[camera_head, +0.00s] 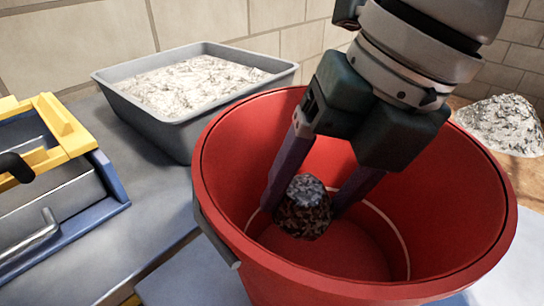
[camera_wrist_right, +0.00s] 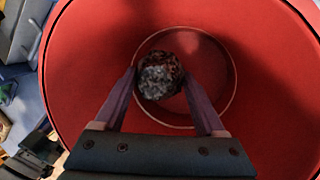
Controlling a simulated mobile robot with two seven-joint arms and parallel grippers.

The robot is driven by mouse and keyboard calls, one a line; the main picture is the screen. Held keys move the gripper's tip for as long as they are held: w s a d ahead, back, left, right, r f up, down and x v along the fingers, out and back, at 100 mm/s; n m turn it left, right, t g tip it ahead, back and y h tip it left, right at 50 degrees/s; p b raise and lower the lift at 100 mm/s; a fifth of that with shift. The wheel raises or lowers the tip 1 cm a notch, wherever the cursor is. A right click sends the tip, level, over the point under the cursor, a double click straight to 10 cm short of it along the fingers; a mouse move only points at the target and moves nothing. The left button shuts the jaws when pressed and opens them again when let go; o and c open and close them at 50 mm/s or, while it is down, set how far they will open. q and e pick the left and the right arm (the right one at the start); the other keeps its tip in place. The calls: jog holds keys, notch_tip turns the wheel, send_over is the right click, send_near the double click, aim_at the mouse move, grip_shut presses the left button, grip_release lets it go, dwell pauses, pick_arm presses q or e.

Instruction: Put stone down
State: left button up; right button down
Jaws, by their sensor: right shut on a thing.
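A dark, speckled stone (camera_head: 303,207) is between the fingers of my right gripper (camera_head: 303,208), inside the red bucket (camera_head: 455,215). The gripper is shut on it and points down into the bucket. In the right wrist view the stone (camera_wrist_right: 160,77) sits at the fingertips of the right gripper (camera_wrist_right: 161,85), over the round floor of the bucket (camera_wrist_right: 270,90). I cannot tell whether the stone touches the bucket floor. My left gripper is not in view.
A grey tray (camera_head: 180,122) filled with pale crushed material stands behind the bucket on the left. A yellow and blue machine (camera_head: 60,130) is at the far left. A heap of grey rubble (camera_head: 503,124) lies at the right by the brick wall. The bucket walls surround the gripper.

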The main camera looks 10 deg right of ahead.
aim_at(309, 227)
jog(key=shift+f+b, duration=0.6)
jog(key=shift+f, duration=2.05)
jog(key=shift+f, duration=0.2)
grip_release()
jog(key=shift+r, duration=0.1)
jog(key=shift+r, duration=0.25)
jog(key=p+v, duration=0.3)
jog(key=v, duration=0.8)
jog(key=shift+r, duration=0.35)
